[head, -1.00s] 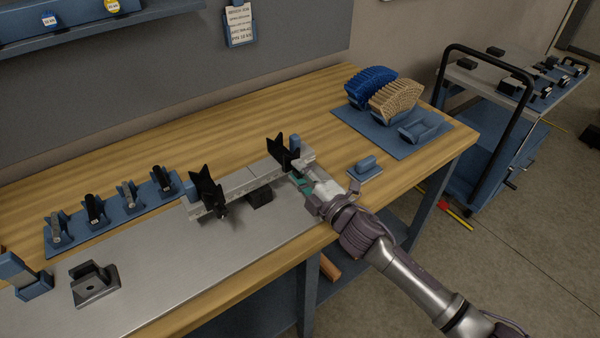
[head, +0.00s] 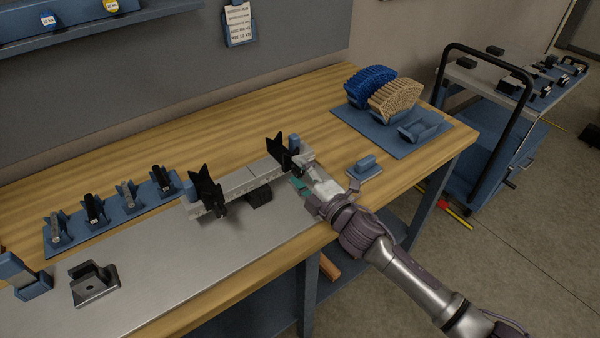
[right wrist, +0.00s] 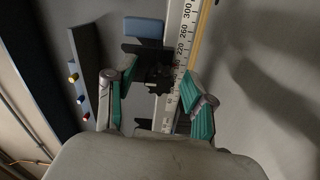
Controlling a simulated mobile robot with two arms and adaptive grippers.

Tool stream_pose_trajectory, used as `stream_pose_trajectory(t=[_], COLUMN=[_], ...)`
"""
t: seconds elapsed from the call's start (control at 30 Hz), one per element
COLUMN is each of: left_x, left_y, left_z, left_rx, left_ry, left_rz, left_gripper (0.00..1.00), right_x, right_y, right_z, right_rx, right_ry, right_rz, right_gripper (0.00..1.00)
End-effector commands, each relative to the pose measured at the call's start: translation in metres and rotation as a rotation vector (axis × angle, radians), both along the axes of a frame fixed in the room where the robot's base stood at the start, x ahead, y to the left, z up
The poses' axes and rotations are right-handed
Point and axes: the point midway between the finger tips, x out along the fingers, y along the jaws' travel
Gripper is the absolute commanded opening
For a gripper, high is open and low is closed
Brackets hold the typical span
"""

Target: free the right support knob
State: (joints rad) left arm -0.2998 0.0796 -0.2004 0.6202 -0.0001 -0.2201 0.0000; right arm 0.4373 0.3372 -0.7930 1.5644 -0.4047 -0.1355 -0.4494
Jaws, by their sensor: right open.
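A ruled metal rail (head: 247,180) with two black V-shaped supports stands on the bench: the left support (head: 208,190) and the right support (head: 279,155). My right gripper (head: 300,175) is at the near side of the right support, with its teal-padded fingers open. In the right wrist view the gripper (right wrist: 157,88) has one finger on each side of a dark knob (right wrist: 157,76) beside the rail scale (right wrist: 182,55). Whether the fingers touch the knob cannot be told. In the head view the knob is hidden. My left gripper is not in view.
A blue tray (head: 88,228) with several dark-topped pieces lies to the left. A blue block on a small plate (head: 364,173) is close to my right wrist. Blue and tan fan-shaped pieces stand on a blue mat (head: 408,148) at the back right. The metal bench plate (head: 190,265) is mostly clear in front.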

Motion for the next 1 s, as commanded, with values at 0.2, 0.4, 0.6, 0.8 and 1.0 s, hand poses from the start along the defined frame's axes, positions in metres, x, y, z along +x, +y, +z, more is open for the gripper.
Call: stream_pose_trajectory(t=[0.2,0.4,0.6,0.8,1.0], left_x=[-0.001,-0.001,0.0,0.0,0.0], left_y=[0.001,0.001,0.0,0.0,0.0], left_z=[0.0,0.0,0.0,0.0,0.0], left_rx=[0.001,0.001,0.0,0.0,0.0], left_ry=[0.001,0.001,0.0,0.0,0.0], left_rz=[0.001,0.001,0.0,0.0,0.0], left_gripper=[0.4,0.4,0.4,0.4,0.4], right_x=[-0.01,-0.042,-0.075,-0.094,-0.098], right_y=[-0.007,-0.031,-0.054,-0.068,-0.071], right_z=[0.0,-0.001,-0.001,-0.001,0.0], right_rx=[0.0,-0.001,0.0,0.0,0.0], right_ry=[0.0,0.002,0.002,0.002,0.0], right_rz=[0.0,0.0,0.0,-0.001,0.0], right_gripper=[0.54,0.54,0.54,0.54,0.54])
